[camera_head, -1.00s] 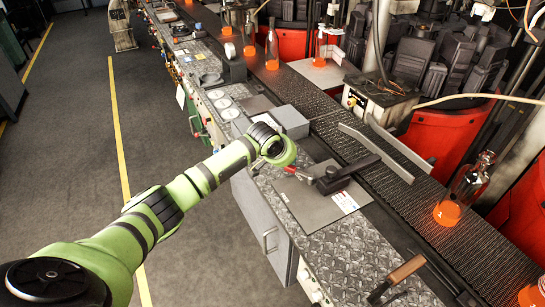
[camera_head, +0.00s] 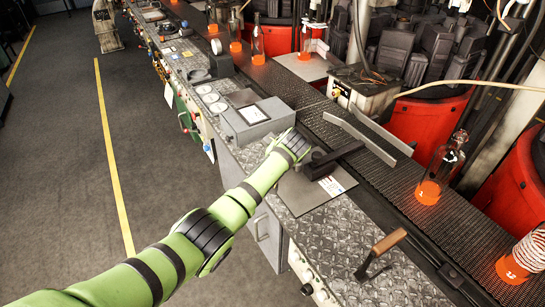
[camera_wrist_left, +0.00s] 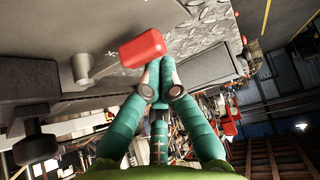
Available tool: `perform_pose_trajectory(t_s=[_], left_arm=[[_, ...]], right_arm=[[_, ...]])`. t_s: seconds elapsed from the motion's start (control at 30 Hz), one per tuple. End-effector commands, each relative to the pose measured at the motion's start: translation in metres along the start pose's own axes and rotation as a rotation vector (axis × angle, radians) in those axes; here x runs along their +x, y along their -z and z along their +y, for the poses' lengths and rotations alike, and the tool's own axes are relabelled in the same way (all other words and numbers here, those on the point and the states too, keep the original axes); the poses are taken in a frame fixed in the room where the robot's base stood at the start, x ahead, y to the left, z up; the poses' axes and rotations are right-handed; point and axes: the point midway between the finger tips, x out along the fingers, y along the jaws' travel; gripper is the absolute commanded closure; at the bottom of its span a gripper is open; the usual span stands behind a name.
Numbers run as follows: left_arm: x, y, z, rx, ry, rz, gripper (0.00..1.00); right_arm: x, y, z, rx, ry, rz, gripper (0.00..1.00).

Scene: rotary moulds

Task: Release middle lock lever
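A lever with a red grip (camera_wrist_left: 143,48) on a grey arm and round pivot (camera_wrist_left: 82,68) shows in the left wrist view; I take it as the middle lock lever. My left gripper (camera_wrist_left: 162,62) has its teal fingers drawn together, tips right beside the end of the red grip. I see nothing held between them, and cannot tell whether they touch the grip. In the head view my left arm ends over the bench, beside a dark lever block (camera_head: 320,164); the fingers and red grip are hidden there. My right gripper is not in view.
A wooden-handled lever (camera_head: 389,241) stands nearer on the bench. A grey box (camera_head: 248,122) sits just left of my wrist. Behind runs a conveyor (camera_head: 385,170) with metal guide rails (camera_head: 368,133) and a glowing bottle (camera_head: 437,175). The floor at left is open.

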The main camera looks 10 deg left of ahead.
Motion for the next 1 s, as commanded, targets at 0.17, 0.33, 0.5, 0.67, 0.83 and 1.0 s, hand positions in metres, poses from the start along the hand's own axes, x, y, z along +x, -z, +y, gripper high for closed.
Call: perform_pose_trajectory(t_s=[0.17,0.33,0.5,0.67,0.83,1.0], left_arm=[[-0.002,-0.004,-0.001,0.003,-0.001,-0.003,1.0],[-0.003,-0.005,-0.001,0.004,-0.001,-0.003,1.0],[-0.003,-0.007,-0.001,0.005,-0.001,-0.005,1.0],[-0.002,-0.007,-0.001,0.005,0.0,-0.007,1.0],[-0.002,-0.008,-0.002,0.005,0.0,-0.009,1.0],[0.005,0.002,-0.013,0.002,0.002,-0.008,1.0]], right_arm=[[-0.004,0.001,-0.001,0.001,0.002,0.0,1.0],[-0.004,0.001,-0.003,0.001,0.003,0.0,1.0],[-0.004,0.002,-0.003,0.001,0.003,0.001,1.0],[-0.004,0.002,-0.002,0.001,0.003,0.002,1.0],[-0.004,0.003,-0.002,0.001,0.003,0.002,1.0],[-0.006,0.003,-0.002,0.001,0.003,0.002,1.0]])
